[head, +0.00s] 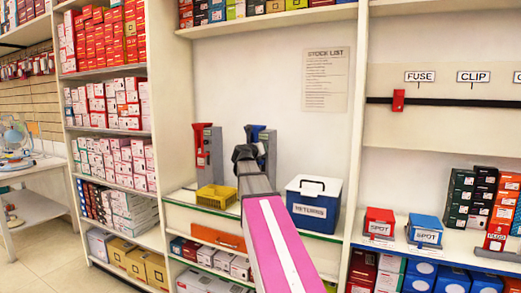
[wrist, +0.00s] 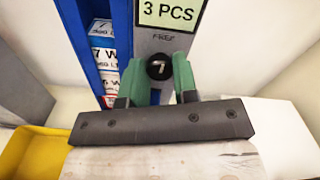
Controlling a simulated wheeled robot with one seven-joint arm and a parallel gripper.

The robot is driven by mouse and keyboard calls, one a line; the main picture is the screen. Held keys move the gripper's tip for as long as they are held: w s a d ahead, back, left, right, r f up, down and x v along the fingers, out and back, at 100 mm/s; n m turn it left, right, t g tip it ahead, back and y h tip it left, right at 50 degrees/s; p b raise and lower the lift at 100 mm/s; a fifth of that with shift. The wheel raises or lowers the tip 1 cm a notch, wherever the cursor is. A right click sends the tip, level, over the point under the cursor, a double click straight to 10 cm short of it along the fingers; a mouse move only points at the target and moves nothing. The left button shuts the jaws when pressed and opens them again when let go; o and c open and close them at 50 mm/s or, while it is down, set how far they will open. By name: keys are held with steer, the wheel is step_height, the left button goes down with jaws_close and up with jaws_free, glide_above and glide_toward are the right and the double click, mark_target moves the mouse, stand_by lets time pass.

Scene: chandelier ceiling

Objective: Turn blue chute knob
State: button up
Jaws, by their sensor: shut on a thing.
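The blue chute (wrist: 115,30) fills the upper left of the wrist view, with white and blue boxes inside it. Beside it is a grey panel with a dark round knob (wrist: 158,66) that bears a pale mark. My gripper (wrist: 158,75) has green fingers on either side of the knob and is shut on it. In the head view my gripper (head: 246,154) is in front of the blue chute (head: 256,131), and my arm hides much of the chute and all of the knob.
A green "3 PCS" label (wrist: 171,11) is above the knob. A red chute (head: 201,145) stands to the left, with a yellow bin (head: 216,196) in front. A blue and white returns box (head: 314,204) stands close on the right. Shelves of boxes flank the counter.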

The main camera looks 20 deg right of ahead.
steer(key=shift+n, duration=0.4)
steer(key=o, duration=0.9)
steer(key=v, duration=1.1)
